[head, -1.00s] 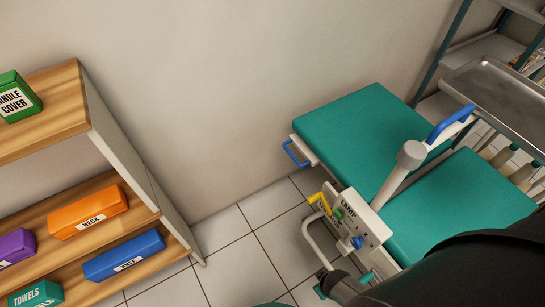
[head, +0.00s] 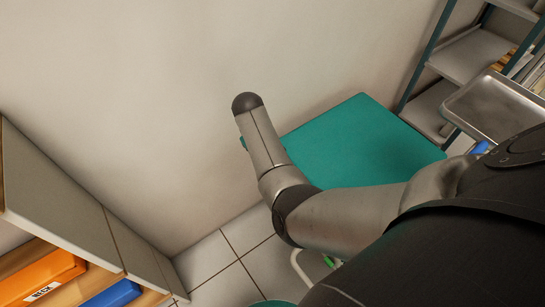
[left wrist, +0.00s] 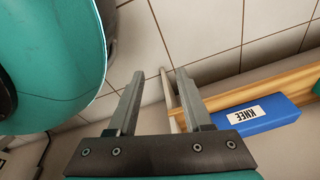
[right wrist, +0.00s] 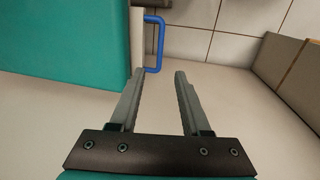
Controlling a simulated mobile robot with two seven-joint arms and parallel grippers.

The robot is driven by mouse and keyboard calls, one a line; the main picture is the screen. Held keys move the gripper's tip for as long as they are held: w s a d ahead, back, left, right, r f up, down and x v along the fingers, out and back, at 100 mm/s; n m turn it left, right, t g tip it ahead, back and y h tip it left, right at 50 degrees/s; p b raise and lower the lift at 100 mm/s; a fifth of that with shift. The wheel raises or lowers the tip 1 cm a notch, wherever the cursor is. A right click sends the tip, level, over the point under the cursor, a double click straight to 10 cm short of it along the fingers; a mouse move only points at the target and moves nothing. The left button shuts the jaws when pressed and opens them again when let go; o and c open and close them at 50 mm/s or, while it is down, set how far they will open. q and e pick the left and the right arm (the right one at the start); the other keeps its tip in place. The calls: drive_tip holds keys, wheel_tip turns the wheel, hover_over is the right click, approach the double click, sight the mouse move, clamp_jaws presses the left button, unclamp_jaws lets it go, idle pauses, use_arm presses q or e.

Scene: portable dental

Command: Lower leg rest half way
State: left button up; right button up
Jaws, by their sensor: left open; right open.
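The teal leg rest cushion (head: 365,135) of the chair lies beyond my right arm in the head view; the arm hides its near part. The cushion also fills the upper left of the right wrist view (right wrist: 60,40). A blue U-shaped handle (right wrist: 161,45) sticks out at its edge there. My right gripper (right wrist: 159,73) is open and empty, its fingertips pointing toward the handle; I see no contact. My left gripper (left wrist: 160,75) is open and empty, over the floor near the shelf. Neither gripper shows in the head view. The control panel is mostly hidden.
A wall stands close behind the cushion. The wooden shelf is at lower left with an orange box (head: 42,275) and a blue KNEE box (left wrist: 262,115). A metal tray (head: 497,105) and rack (head: 470,55) stand at upper right. Tiled floor (head: 205,260) is clear between shelf and chair.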

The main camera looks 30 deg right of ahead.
drive_tip(key=d+f+b, duration=0.1)
drive_tip(key=f+b, duration=0.2)
drive_tip(key=f, duration=0.1)
drive_tip(key=f+b, duration=0.3)
drive_tip(key=f, duration=0.2)
drive_tip(key=d+f+b, duration=0.1)
drive_tip(key=f+b, duration=0.2)
drive_tip(key=f, duration=0.2)
drive_tip(key=shift+d+f+b, duration=0.15)
drive_tip(key=shift+d+b, duration=0.2)
use_arm(q)
drive_tip(key=w+d+r, duration=0.3)
drive_tip(key=w+r, duration=0.3)
drive_tip(key=r, duration=0.2)
drive_tip(key=w+d+r+t, duration=0.1)
drive_tip(key=w+d+r, duration=0.3)
drive_tip(key=r, duration=0.3)
drive_tip(key=shift+w+r+h, duration=0.4)
drive_tip(key=shift+w, duration=0.45)
use_arm(e)
drive_tip(key=shift+f, duration=0.3)
drive_tip(key=shift+c, duration=0.2)
clamp_jaws()
